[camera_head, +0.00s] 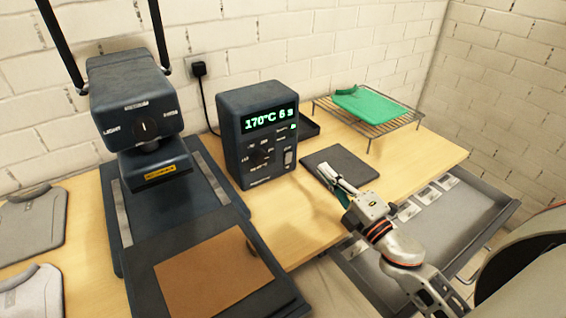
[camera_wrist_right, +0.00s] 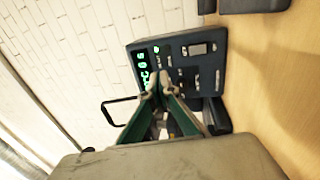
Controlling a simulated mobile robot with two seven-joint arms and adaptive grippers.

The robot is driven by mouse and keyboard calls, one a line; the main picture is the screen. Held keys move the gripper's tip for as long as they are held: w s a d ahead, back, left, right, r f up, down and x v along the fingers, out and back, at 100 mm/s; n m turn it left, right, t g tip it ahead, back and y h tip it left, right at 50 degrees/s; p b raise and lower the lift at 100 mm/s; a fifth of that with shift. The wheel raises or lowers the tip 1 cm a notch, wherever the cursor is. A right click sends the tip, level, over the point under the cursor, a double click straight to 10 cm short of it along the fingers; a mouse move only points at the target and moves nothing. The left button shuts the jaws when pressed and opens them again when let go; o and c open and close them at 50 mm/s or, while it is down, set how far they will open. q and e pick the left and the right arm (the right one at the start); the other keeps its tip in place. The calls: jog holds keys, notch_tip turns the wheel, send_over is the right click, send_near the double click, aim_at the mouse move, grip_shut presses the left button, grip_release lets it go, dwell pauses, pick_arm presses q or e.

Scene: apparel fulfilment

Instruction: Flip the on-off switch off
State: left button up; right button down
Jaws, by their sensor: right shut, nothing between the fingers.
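The on-off switch (camera_head: 289,157) is a small light rocker at the lower right of the dark control box (camera_head: 235,165). The box's green display (camera_head: 271,119) is lit and reads 170°C 6 s. In the right wrist view the box shows turned sideways, with the switch (camera_wrist_right: 198,49) right of and above the fingertips. My right gripper (camera_head: 323,172) is shut and empty, in front of the box to the right, apart from the switch. Its green-sided fingers (camera_wrist_right: 156,82) point toward the box's face. I cannot tell the rocker's position. My left gripper is not in view.
A heat press (camera_head: 140,105) with a brown sheet (camera_head: 215,272) stands left of the box. A dark pad (camera_head: 345,167) lies beneath and beyond the right gripper. A wire rack (camera_head: 405,127) holds a green folded cloth (camera_head: 374,105). An open drawer (camera_head: 440,235) is at right.

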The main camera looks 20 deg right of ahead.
jog(key=shift+g, duration=0.3)
jog(key=f+b, duration=0.1)
jog(key=f, duration=0.1)
jog(key=f+b, duration=0.1)
jog(key=f, duration=0.1)
jog(key=f+b, duration=0.1)
jog(key=f, duration=0.2)
jog(key=shift+s, duration=0.35)
jog(key=shift+w+f+b, duration=0.1)
jog(key=shift+f+b, duration=0.2)
jog(key=shift+f, duration=0.1)
jog(key=shift+r, duration=0.15)
jog(key=shift+w+a+r, duration=0.1)
jog(key=shift+w+r, duration=0.05)
jog(key=shift+w, duration=0.35)
jog(key=p, duration=0.1)
send_near(289, 156)
jog(key=w, duration=0.4)
jog(key=w+p, duration=0.1)
jog(key=shift+w+a+r, duration=0.35)
jog(key=shift+w, duration=0.55)
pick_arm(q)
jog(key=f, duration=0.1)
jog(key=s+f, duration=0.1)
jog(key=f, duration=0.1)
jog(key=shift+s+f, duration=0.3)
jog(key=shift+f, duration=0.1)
